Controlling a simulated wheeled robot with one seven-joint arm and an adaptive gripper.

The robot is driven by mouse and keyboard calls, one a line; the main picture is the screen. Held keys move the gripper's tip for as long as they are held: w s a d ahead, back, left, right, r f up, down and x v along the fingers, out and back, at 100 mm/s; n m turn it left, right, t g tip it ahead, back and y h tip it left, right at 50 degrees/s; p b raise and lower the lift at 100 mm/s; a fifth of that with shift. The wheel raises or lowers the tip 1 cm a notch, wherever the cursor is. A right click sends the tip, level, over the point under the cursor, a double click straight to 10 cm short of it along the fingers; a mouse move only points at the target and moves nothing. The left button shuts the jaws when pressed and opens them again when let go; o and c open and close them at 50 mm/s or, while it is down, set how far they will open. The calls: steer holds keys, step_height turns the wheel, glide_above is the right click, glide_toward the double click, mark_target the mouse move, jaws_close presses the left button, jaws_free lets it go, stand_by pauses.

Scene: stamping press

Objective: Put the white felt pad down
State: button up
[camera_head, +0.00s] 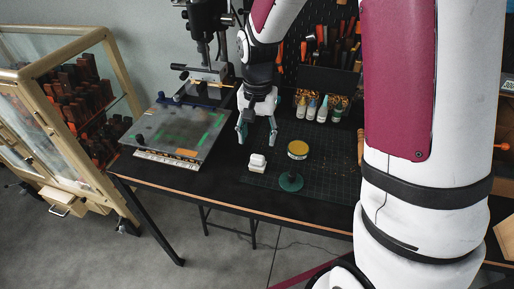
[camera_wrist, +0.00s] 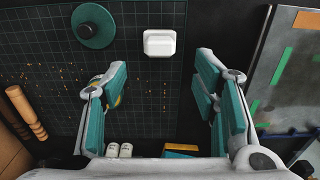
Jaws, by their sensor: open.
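A small white pad-like piece (camera_head: 257,161), which I take for the white felt pad, lies on the dark green gridded cutting mat (camera_head: 325,183) near the table's front. It also shows in the wrist view as a rounded white rectangle (camera_wrist: 160,43), top middle. My gripper (camera_head: 257,139) points down behind it in the head view. In the wrist view my gripper (camera_wrist: 160,76) has its teal-padded fingers wide apart, with nothing between them. The white piece is beyond the fingertips, apart from both.
A green round-based stand (camera_head: 290,182) and a yellow-topped tin (camera_head: 298,149) are right of the white piece. Small bottles (camera_head: 312,109) stand behind. A grey plate with green strips (camera_head: 178,130) lies left, below the press (camera_head: 207,45). A glass cabinet (camera_head: 75,110) stands far left.

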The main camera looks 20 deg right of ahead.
steer(key=s+r+n+t, duration=0.25)
steer(key=s+r, duration=0.55)
steer(key=r, duration=0.7)
steer(key=s+r+n+t, duration=0.1)
steer(key=s+r+n, duration=0.1)
steer(key=s, duration=0.4)
steer(key=s+r+n+t, duration=0.2)
steer(key=s, duration=0.5)
steer(key=shift+r+n, duration=0.3)
steer(key=shift+n, duration=0.05)
steer(key=shift+d, duration=0.1)
